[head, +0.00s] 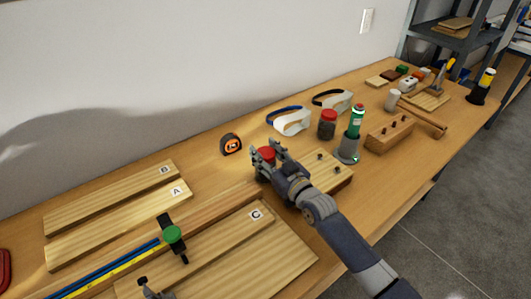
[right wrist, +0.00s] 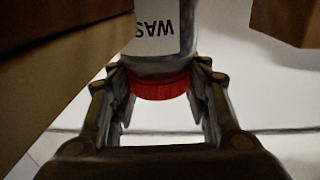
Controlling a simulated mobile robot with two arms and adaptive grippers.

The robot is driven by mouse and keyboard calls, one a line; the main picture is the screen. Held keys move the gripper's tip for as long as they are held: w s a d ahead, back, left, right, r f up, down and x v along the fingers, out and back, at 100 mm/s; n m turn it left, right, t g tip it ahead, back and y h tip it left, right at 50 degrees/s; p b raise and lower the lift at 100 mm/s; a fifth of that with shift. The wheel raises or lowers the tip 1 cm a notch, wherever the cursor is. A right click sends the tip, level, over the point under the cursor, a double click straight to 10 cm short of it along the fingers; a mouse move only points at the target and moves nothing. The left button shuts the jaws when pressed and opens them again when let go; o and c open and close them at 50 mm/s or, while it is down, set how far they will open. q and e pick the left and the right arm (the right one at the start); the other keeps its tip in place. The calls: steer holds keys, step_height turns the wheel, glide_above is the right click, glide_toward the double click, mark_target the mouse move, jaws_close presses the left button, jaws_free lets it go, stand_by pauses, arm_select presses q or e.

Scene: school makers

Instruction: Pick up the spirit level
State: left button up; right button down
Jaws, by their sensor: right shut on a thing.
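A long, thin blue and yellow strip (head: 110,271) lies at the lower left of the table in the head view. It may be the spirit level, but I cannot tell for sure. My right gripper (head: 268,160) is over the middle of the table, well to the right of that strip. It is shut on a red-lidded jar (head: 266,153). In the right wrist view the jar's red lid (right wrist: 162,86) sits between the two fingers, with part of a white label showing.
Boards A (head: 150,222) and B (head: 120,197) lie at the left. A green-knobbed clamp (head: 172,234) stands by board C (head: 230,232). A tape measure (head: 231,144), safety glasses (head: 293,121), another red-lidded jar (head: 327,125) and a green bottle (head: 356,118) stand around the right gripper.

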steer(key=shift+r, duration=0.15)
steer(key=c, duration=0.9)
jaws_free()
steer(key=shift+o, duration=0.2)
